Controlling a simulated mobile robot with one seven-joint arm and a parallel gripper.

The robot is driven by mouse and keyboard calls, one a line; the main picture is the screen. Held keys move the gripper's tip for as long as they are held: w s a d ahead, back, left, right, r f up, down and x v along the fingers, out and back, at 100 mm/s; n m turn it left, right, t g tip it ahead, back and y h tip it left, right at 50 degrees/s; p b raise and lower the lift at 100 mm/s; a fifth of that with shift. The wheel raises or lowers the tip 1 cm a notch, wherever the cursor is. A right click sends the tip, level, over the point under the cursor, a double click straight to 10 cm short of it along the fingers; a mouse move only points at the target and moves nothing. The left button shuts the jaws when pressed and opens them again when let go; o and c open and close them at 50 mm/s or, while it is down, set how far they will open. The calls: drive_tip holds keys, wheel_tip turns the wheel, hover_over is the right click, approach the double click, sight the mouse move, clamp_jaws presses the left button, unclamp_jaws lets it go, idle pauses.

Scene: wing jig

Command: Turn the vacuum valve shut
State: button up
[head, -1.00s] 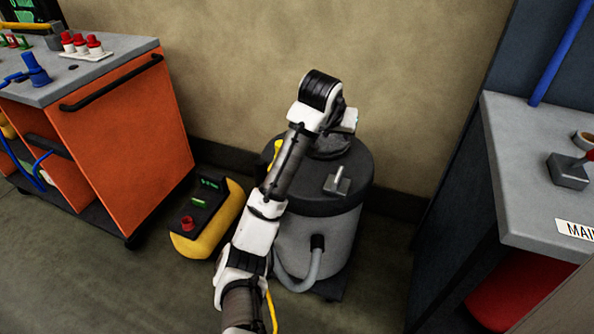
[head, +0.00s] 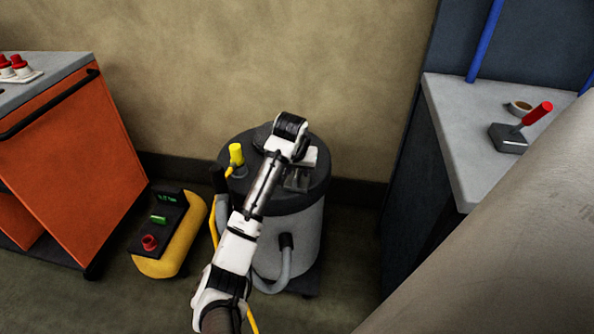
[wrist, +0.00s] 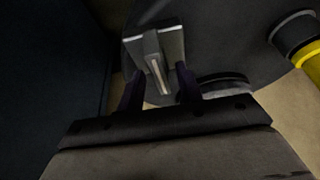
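A grey drum vacuum (head: 292,236) with a black lid stands on the floor by the wall. A metal plate with a raised lever (head: 297,179) sits on its lid; I take this for the valve. In the wrist view the lever (wrist: 155,62) shows clearly, its narrow bar lying between my two dark fingers. My gripper (wrist: 159,76) is open, with a gap on both sides of the bar; I cannot tell how far the fingers reach down beside it.
A yellow knob (head: 236,154) stands on the lid's left, and a grey hose (head: 287,262) curves at the drum's front. A yellow unit (head: 172,236) and an orange cart (head: 72,170) are left. At right, a grey bench (head: 455,125) carries a red-handled lever (head: 525,125).

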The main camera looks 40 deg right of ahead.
drive_tip(key=shift+w+d+f, duration=0.15)
drive_tip(key=shift+w+f, duration=0.05)
drive_tip(key=shift+f, duration=0.35)
clamp_jaws()
